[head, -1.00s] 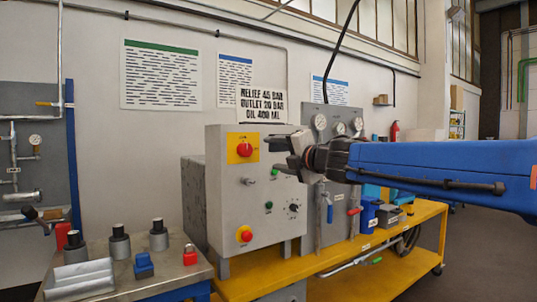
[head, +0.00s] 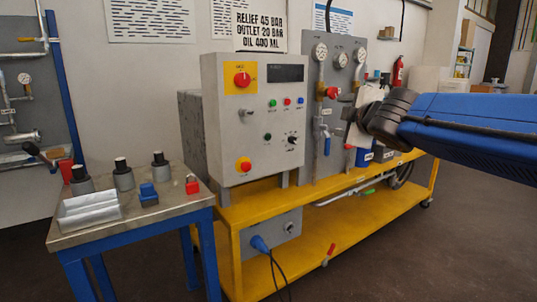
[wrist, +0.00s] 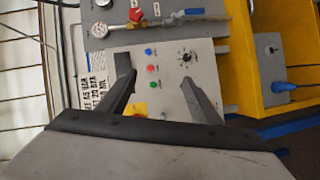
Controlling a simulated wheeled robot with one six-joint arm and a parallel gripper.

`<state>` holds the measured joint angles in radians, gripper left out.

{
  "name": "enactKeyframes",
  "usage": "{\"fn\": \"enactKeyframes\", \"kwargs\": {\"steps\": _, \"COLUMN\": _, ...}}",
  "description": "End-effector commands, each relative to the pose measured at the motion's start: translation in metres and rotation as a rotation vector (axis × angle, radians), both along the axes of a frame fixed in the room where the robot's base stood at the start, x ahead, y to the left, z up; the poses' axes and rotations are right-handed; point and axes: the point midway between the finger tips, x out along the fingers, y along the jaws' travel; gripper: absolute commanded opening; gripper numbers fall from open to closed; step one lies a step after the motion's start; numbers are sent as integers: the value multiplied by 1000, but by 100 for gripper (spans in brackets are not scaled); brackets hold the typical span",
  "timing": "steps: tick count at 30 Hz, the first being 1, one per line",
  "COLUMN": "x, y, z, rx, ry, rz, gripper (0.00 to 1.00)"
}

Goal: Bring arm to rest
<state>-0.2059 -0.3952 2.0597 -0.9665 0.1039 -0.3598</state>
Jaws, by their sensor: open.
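My blue arm (head: 470,118) reaches in from the right edge of the head view. My gripper (head: 350,118) is at its left end, in front of the gauge panel and to the right of the grey control box (head: 225,130). In the wrist view my gripper (wrist: 155,85) shows two dark fingers spread apart with nothing between them. The control box face (wrist: 165,65), with its buttons and black knob, shows beyond the fingers. I see no contact between the gripper and the box or panel, though the fingertips are hard to make out in the head view.
A yellow cart (head: 345,225) carries the box and gauge panel (head: 335,65). A side table (head: 130,217) at left holds a metal tray (head: 88,212), several dark-topped cylinders, a blue block and a red padlock (head: 192,184). Open floor lies at lower right.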

Motion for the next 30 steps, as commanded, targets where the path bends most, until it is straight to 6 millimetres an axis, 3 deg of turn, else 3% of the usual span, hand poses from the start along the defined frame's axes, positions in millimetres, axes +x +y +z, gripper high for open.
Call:
{"fn": "enactKeyframes", "kwargs": {"steps": 1, "x": -15, "y": -22, "z": -19, "rx": 69, "ry": 50, "rz": -69, "gripper": 59}}
{"fn": "enactKeyframes", "kwargs": {"steps": 6, "x": -69, "y": -77, "z": -90, "rx": 304, "ry": 229, "rz": -288, "gripper": 59}}
{"fn": "enactKeyframes", "kwargs": {"steps": 12, "x": -147, "y": -112, "z": -179, "rx": 566, "ry": 439, "rz": -522, "gripper": 59}}
{"fn": "enactKeyframes", "kwargs": {"steps": 16, "x": -203, "y": -120, "z": -236, "rx": 724, "ry": 581, "rz": -664, "gripper": 59}}
{"fn": "enactKeyframes", "kwargs": {"steps": 21, "x": -272, "y": -112, "z": -299, "rx": 908, "ry": 758, "rz": -821, "gripper": 59}}
{"fn": "enactKeyframes", "kwargs": {"steps": 25, "x": -309, "y": -101, "z": -329, "rx": 1001, "ry": 858, "rz": -899, "gripper": 59}}
{"fn": "enactKeyframes", "kwargs": {"steps": 30, "x": -330, "y": -93, "z": -344, "rx": 1053, "ry": 916, "rz": -941, "gripper": 59}}
